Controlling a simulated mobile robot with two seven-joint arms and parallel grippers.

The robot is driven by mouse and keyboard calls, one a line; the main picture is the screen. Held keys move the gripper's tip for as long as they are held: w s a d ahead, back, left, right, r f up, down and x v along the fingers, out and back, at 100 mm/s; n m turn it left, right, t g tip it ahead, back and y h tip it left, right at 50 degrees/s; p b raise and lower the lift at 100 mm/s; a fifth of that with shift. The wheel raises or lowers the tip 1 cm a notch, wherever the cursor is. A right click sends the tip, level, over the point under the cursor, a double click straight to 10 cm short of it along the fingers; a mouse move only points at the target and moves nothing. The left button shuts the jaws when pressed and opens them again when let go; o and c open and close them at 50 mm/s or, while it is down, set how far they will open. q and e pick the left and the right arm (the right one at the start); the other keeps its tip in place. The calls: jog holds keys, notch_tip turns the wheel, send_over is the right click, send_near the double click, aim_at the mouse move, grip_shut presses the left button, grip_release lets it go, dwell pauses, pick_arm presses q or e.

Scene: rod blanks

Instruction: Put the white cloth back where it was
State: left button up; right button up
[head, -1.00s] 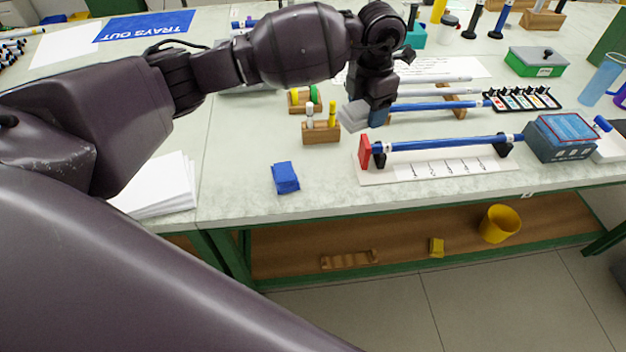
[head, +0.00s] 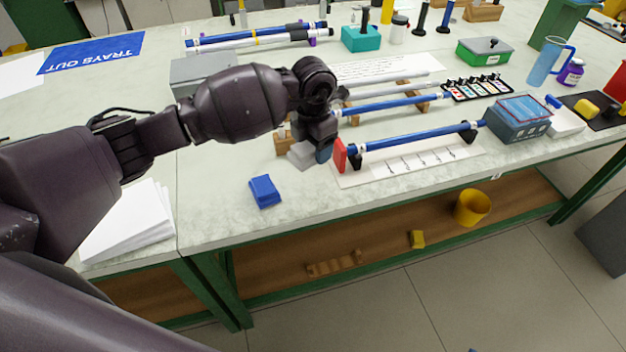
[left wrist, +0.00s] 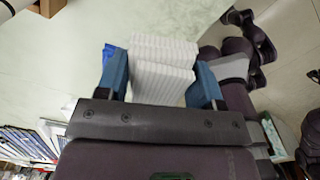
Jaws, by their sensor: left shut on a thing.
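My left gripper (head: 314,150) is shut on the white cloth (head: 301,155), a folded, pale, ribbed pad. It is held just left of the red end stop of the measuring board and in front of the small wooden holder, which it partly hides. In the left wrist view the white cloth (left wrist: 162,62) sits between the two blue fingertips of the left gripper (left wrist: 160,82). Whether it touches the table is hard to tell. A blue folded cloth (head: 264,191) lies on the table near the front edge. My right gripper is not in view.
The measuring board (head: 405,162) carries a blue rod (head: 415,137) and a red end stop (head: 340,155). A stack of white paper (head: 130,225) lies at the left. A blue-grey box (head: 518,120) stands at the right. Bare table surrounds the blue cloth.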

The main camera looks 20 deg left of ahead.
pick_arm(q)
send_over(313, 187)
notch_tip(313, 187, down, 7)
jog(key=shift+d+r+b, duration=0.1)
jog(key=shift+r+b, duration=0.1)
jog(key=shift+b, duration=0.1)
jog(key=shift+f, duration=0.6)
notch_tip(313, 187, down, 3)
jog(key=shift+f+b, duration=0.2)
jog(key=shift+b, duration=0.1)
jog(key=shift+f, duration=0.2)
jog(key=shift+r, duration=0.1)
jog(key=o, duration=0.9)
jog(key=shift+f, duration=0.2)
jog(key=shift+c, duration=0.2)
